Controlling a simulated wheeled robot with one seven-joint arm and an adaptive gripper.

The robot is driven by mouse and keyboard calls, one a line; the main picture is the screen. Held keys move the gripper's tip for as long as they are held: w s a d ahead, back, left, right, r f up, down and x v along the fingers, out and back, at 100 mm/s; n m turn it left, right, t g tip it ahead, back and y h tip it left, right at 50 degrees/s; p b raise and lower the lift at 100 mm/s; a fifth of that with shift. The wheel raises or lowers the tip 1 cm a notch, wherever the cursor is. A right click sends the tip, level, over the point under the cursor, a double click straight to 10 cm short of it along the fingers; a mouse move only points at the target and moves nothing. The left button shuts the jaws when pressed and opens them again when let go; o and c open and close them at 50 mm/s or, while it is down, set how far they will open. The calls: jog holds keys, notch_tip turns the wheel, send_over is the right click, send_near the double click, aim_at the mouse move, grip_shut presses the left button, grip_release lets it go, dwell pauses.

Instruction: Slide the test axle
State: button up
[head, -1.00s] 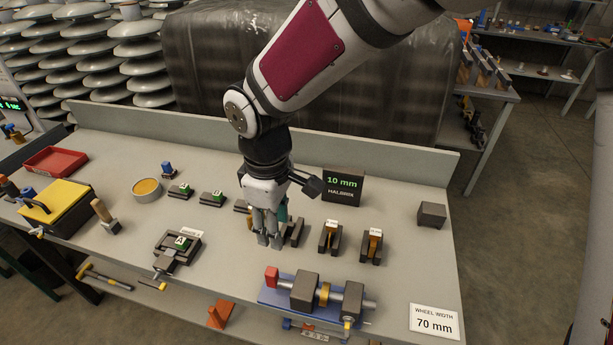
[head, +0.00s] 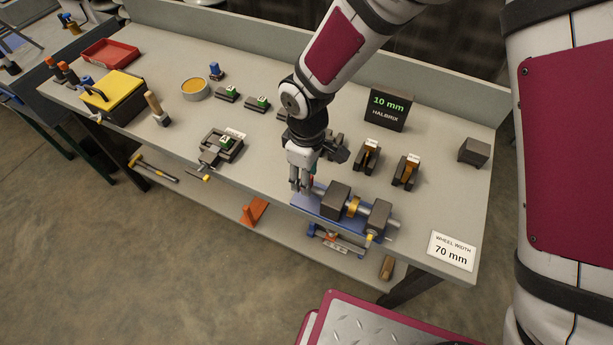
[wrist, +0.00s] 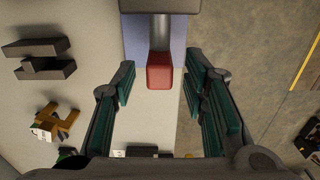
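The test axle (head: 393,223) is a grey rod lying through two dark blocks (head: 335,200) on a blue base (head: 327,217) at the bench's front edge. A brass-coloured collar (head: 353,206) sits between the blocks. In the wrist view, the axle (wrist: 160,34) ends in a red block-shaped knob (wrist: 159,72). My gripper (head: 302,187) is over this left end and hides the knob in the head view. In the wrist view, my fingers (wrist: 161,80) are open, one on each side of the knob, with gaps on both sides. I cannot tell their height above it.
Two dark holders with orange-brown pieces (head: 369,157) (head: 406,171) stand behind the fixture. A 10 mm display (head: 389,108) and a dark block (head: 474,152) are farther back. A "WHEEL WIDTH 70 mm" card (head: 452,251) lies to the right. A small vise (head: 220,145) stands to the left.

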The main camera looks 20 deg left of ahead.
jog(key=shift+f, duration=0.7)
grip_shut()
jog(key=shift+w+a+b, duration=0.1)
jog(key=shift+a+b, duration=0.4)
jog(key=shift+a, duration=0.3)
grip_release()
jog(key=shift+a, duration=0.1)
jog(key=shift+r, duration=0.1)
notch_tip(320, 180, up, 12)
